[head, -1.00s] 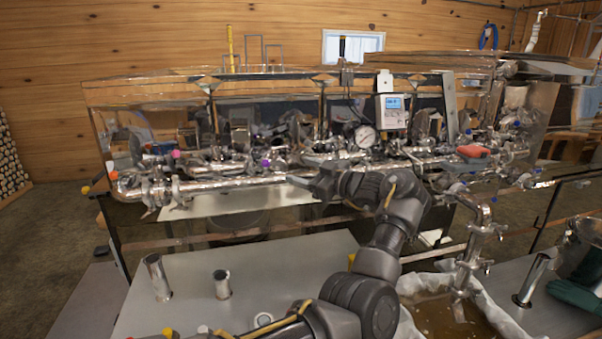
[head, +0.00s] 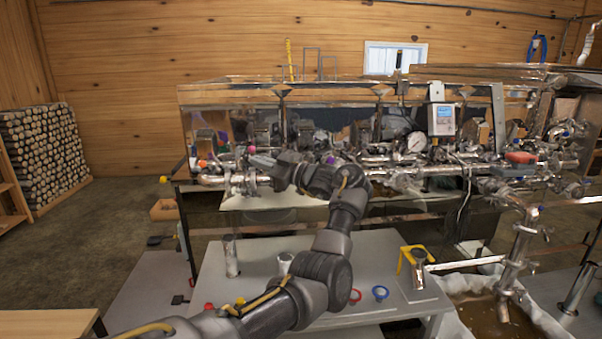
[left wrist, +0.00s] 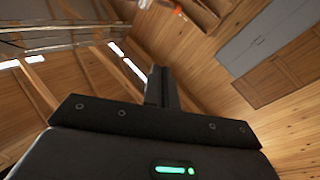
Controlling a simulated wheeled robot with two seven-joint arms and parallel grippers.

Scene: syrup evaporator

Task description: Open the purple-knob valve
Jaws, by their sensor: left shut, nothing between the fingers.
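The purple knob (head: 330,158) shows in the head view as a small spot on the shiny pipework along the evaporator's front, just above my left wrist. The valve body below it is hidden by my arm. My left gripper (head: 258,161) points left in front of the pipe, to the left of the purple knob and apart from it. Its fingers (left wrist: 161,87) are shut and empty in the left wrist view. My right gripper is not in view.
A pressure gauge (head: 417,142) and a display box (head: 441,119) are right of my arm. A low grey table (head: 385,245) with metal cups stands in front. Stacked logs (head: 45,150) are far left.

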